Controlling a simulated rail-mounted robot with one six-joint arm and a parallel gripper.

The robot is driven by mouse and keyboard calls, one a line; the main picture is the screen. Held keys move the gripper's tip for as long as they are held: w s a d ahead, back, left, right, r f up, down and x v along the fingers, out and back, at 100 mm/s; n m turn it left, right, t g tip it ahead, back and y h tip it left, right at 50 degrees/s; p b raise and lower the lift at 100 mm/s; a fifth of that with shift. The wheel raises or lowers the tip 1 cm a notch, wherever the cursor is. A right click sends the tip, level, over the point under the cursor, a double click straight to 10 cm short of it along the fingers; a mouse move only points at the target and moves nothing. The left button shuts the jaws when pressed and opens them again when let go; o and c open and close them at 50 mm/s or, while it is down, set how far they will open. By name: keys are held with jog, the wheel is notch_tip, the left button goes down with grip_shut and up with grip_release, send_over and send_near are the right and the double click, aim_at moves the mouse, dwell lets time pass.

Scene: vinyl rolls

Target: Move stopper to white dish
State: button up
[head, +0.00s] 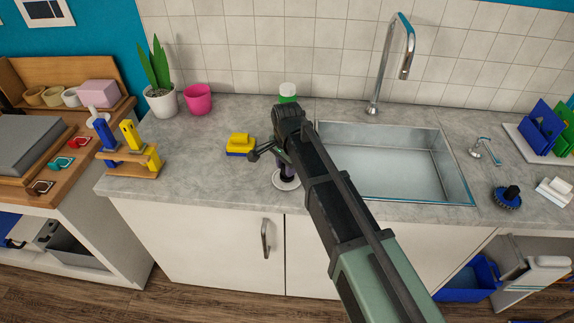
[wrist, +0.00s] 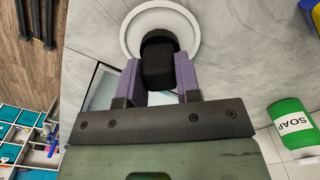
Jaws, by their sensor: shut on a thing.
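My gripper (wrist: 158,68) is shut on a black stopper (wrist: 159,58), held between its two purple fingers in the wrist view. The round white dish (wrist: 128,30) lies on the counter and the stopper overlaps it in that view. In the head view the white dish (head: 287,184) is at the counter's front, and my gripper (head: 285,168) is right over it. My arm hides most of the stopper there. I cannot tell whether the stopper touches the dish.
A yellow and blue sponge-like item (head: 240,145) sits left of the dish. A green soap bottle (head: 288,92) stands behind my gripper. The metal sink (head: 390,165) is to the right. A pink pot (head: 198,99) and a plant (head: 160,98) stand at the back left.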

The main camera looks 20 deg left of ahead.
jog(key=shift+f, duration=0.15)
jog(key=o, duration=1)
jog(key=shift+o, duration=0.4)
jog(key=o, duration=0.6)
jog(key=shift+o, duration=0.2)
jog(key=shift+r+p, duration=4.4)
jog(key=shift+r, duration=0.15)
